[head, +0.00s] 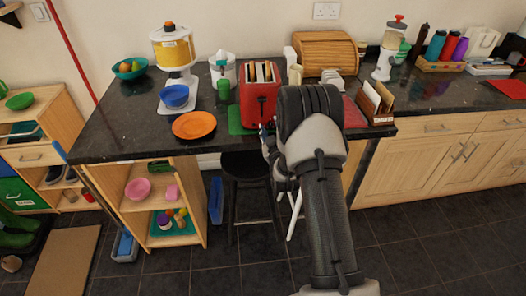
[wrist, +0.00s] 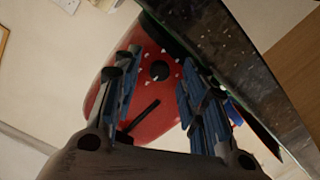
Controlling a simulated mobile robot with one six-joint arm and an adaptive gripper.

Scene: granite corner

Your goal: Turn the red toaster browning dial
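The red toaster (head: 259,104) stands on a green mat on the dark counter, with bread slices in its top. In the wrist view the toaster (wrist: 153,125) shows its end face, with a round black dial (wrist: 160,71) ringed by white marks. A black bar, possibly the lever or its slot, lies below the dial in the picture. My gripper (wrist: 160,62) is open, its two blue-grey fingers on either side of the dial in the picture. I cannot tell whether they touch it. In the head view my arm mostly hides my gripper (head: 267,136) at the toaster's front.
A green mug (head: 224,91) stands left of the toaster and an orange plate (head: 194,125) lies further left. A wooden letter rack (head: 376,103) and a bread box (head: 325,53) stand to the right. A black stool (head: 247,166) is below the counter edge.

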